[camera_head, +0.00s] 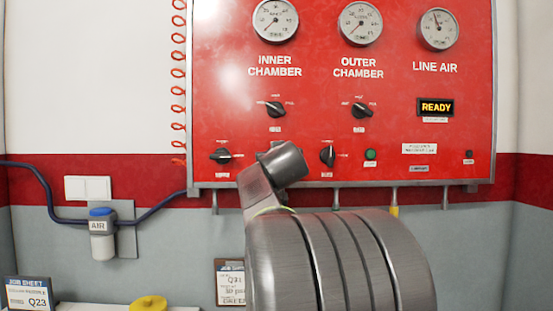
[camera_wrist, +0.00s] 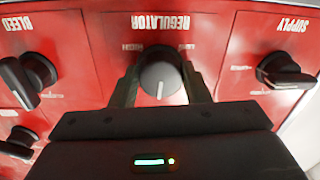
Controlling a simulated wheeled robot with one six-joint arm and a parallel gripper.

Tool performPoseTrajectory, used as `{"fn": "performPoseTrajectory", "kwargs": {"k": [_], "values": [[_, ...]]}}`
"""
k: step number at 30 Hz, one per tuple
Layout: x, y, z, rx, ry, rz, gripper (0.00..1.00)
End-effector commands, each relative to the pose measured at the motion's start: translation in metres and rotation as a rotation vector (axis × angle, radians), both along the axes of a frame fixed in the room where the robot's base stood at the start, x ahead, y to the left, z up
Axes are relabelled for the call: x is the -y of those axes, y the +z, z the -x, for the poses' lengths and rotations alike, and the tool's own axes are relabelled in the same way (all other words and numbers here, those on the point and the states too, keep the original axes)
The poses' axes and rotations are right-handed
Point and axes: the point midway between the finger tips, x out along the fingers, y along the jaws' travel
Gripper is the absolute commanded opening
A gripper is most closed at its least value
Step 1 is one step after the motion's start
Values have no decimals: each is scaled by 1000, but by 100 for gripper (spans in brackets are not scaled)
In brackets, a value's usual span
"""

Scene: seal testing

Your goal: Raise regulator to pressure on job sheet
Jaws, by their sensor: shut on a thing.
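The round grey regulator knob (camera_wrist: 158,74) sits under the inverted REGULATOR label in the wrist view, its white pointer line toward the picture's bottom. My gripper (camera_wrist: 161,80) has a dark finger on each side of the knob and is shut on it. In the head view my arm hides the knob and gripper. The line air gauge (camera_head: 438,29) has its needle near the top, slightly left. A job sheet (camera_head: 28,294) at lower left reads Q23; its smaller print is unreadable. A clipboard sheet (camera_head: 230,284), partly behind my arm, reads Q21, with blurred lines below.
On the red panel (camera_head: 330,90) are the inner chamber gauge (camera_head: 275,20), outer chamber gauge (camera_head: 361,23) and a READY display (camera_head: 436,107). The bleed knob (camera_wrist: 30,75) and supply knob (camera_wrist: 283,72) flank my gripper. An air filter unit (camera_head: 102,232) hangs left.

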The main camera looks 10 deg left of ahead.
Motion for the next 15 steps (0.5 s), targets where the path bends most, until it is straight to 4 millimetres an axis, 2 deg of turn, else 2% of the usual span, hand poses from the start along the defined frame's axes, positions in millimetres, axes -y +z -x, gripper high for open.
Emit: {"fn": "performPoseTrajectory", "kwargs": {"k": [5, 15], "values": [[0, -3, 0, -9, 1, -60, 20], [-1, -5, 0, -63, 1, -336, 20]]}}
